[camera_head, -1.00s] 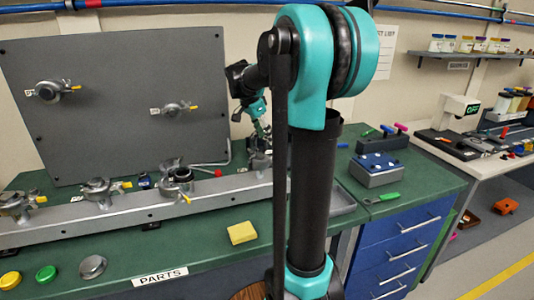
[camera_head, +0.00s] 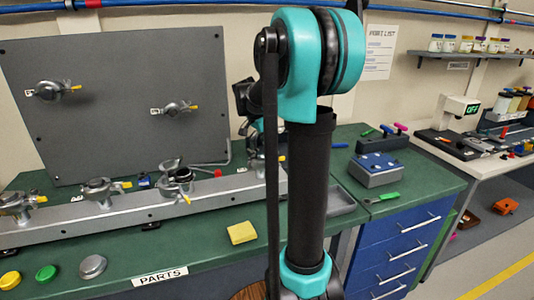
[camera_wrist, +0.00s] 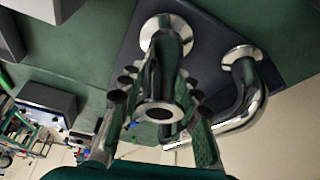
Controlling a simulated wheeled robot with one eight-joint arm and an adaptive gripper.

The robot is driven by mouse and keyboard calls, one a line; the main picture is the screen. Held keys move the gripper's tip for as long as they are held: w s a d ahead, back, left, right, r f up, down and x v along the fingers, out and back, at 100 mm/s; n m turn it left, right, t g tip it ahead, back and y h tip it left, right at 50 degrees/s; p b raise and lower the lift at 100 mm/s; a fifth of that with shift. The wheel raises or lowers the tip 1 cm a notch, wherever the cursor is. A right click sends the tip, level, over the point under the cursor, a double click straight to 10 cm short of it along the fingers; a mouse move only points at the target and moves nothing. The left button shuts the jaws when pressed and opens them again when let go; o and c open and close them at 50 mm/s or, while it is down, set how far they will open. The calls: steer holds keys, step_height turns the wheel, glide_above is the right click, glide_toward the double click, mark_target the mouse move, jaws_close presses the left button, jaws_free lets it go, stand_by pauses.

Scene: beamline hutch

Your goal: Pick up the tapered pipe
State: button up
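In the wrist view, a shiny metal pipe with a wide flange at one end and a smaller ring flange (camera_wrist: 160,112) at the other, apparently the tapered pipe, lies between the fingers of my gripper (camera_wrist: 158,135). The fingers are spread on either side of it. A gap shows on the left; contact on the right is unclear. A bent shiny pipe (camera_wrist: 246,95) with a flange is close by on the right. Both pipes stand on a dark grey-blue surface. In the head view my arm hides the gripper and both pipes.
A grey tray (camera_head: 342,202) sits partly behind my arm on the green bench (camera_head: 215,265). A grey rail (camera_head: 130,207) with several clamps runs to its left. A yellow sponge (camera_head: 241,233) lies in front. A blue-topped box (camera_head: 376,168) stands to the right.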

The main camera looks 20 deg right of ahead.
jaws_close()
step_height(320, 180, up, 20)
stand_by(0.8)
